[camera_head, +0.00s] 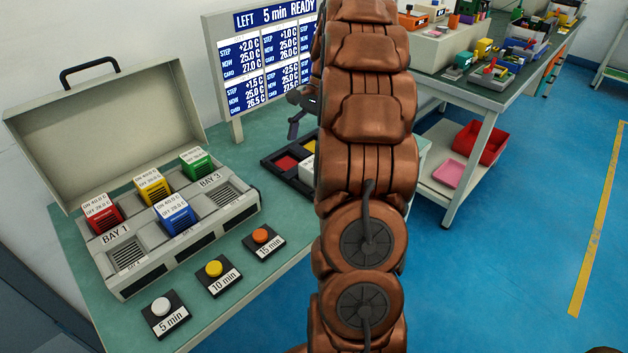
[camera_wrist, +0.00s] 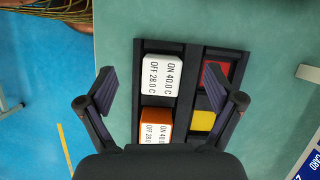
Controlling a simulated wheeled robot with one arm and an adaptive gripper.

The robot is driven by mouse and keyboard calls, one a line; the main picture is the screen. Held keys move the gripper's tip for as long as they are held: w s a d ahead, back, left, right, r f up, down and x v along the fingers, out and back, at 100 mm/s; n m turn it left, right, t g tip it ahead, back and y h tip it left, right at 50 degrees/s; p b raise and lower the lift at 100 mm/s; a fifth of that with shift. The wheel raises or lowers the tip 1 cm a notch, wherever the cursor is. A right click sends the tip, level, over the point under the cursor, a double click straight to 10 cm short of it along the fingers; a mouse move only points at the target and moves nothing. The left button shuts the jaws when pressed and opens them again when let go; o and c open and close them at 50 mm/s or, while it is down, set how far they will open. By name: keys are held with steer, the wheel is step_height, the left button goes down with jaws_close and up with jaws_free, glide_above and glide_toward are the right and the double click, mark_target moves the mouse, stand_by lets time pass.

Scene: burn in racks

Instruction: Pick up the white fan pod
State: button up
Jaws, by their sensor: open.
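The white fan pod (camera_wrist: 161,78) sits in the upper left compartment of a dark tray (camera_wrist: 192,62) in the wrist view, with black "ON 40.0 C, OFF 28.0 C" lettering on top. An orange fan pod (camera_wrist: 155,115) with a white label sits directly below it, partly hidden by my gripper body. My gripper (camera_wrist: 172,88) is open above the tray. Its fingers are spread to either side, and nothing is between them in contact. In the head view my arm hides much of the tray, and only a bit of the white pod (camera_head: 308,147) shows.
The tray's right side has a red square (camera_wrist: 214,73) and a yellow square (camera_wrist: 203,121). A case (camera_head: 190,228) with red, yellow, green and blue pods stands left. Timer buttons (camera_head: 214,270) line the front. A display board (camera_head: 268,65) stands behind the tray.

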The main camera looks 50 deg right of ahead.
mark_target(313, 164)
steer(key=shift+m, duration=0.7)
steer(key=d, duration=0.1)
steer(key=d+f, duration=0.1)
steer(key=d, duration=0.1)
steer(key=d+f, duration=0.1)
steer(key=shift+s+d+f+b, duration=0.25)
steer(key=shift+d+b, duration=0.05)
steer(key=shift+b, duration=0.05)
steer(key=shift+x, duration=1.1)
steer(key=shift+w+x, duration=0.25)
steer(key=shift+x, duration=1.1)
steer(key=shift+w+x, duration=0.2)
steer(key=shift+x, duration=1.2)
steer(key=shift+d, duration=0.1)
steer(key=c, duration=1.4)
steer(key=shift+r, duration=0.1)
steer(key=shift+w+r, duration=0.1)
steer(key=shift+r, duration=1.65)
steer(key=s+a, duration=0.3)
steer(key=s, duration=0.1)
steer(key=s+a+r, duration=0.1)
steer(key=s+a, duration=0.1)
steer(key=s, duration=0.3)
steer(key=s+a+b, duration=0.1)
steer(key=s+a, duration=0.2)
steer(key=s, duration=0.1)
steer(key=shift+s+a+r, duration=0.2)
steer(key=shift+s+a, duration=0.1)
